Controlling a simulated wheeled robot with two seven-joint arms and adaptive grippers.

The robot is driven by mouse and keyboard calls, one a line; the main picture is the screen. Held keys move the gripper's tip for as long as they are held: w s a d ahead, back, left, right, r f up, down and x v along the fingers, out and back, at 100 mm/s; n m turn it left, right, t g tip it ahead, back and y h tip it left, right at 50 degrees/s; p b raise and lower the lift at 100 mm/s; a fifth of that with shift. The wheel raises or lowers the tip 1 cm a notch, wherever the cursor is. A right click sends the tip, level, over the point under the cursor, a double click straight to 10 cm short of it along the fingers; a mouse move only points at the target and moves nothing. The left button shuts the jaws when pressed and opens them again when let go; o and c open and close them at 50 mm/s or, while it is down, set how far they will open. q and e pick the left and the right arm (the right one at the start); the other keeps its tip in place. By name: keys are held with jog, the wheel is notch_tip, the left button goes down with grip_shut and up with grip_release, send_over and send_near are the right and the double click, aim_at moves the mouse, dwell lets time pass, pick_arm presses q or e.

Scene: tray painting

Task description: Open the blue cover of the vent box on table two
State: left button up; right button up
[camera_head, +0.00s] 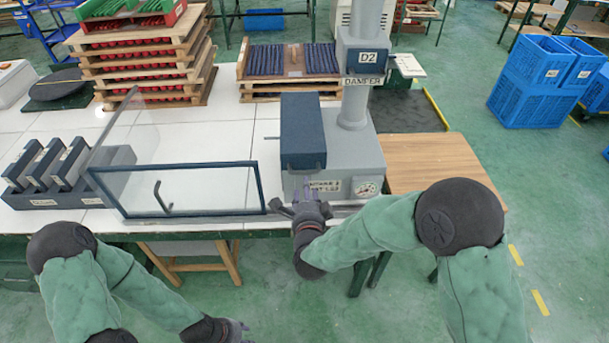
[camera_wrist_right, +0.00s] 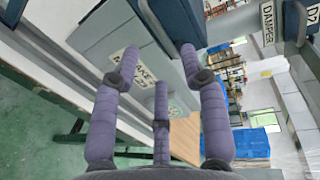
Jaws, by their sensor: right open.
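The vent box (camera_head: 352,153) is a grey box with a label and a round gauge on its front. Its blue cover (camera_head: 303,128) is a dark blue block on the left part of its top and looks closed. My right gripper (camera_head: 303,196) is open and empty in front of the box, just below the cover's front edge. In the right wrist view its spread fingers (camera_wrist_right: 157,68) point at the labelled front, with the cover (camera_wrist_right: 178,18) at the top near one fingertip; contact is unclear. My left gripper (camera_head: 238,332) is low at the bottom edge, away from the table.
A glass panel with a dark frame (camera_head: 262,190) stands left of the box. A rack of grey cases (camera_head: 75,201) is at the left. A grey column marked DAMPER (camera_head: 357,95) rises behind the box. Stacked pallets (camera_head: 290,88) stand behind. A wooden table (camera_head: 430,160) adjoins on the right.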

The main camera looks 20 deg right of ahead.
jog(key=b+x, duration=0.1)
jog(key=x, duration=0.7)
jog(key=shift+w+f+b, duration=0.15)
jog(key=shift+w+b, duration=0.2)
grip_shut()
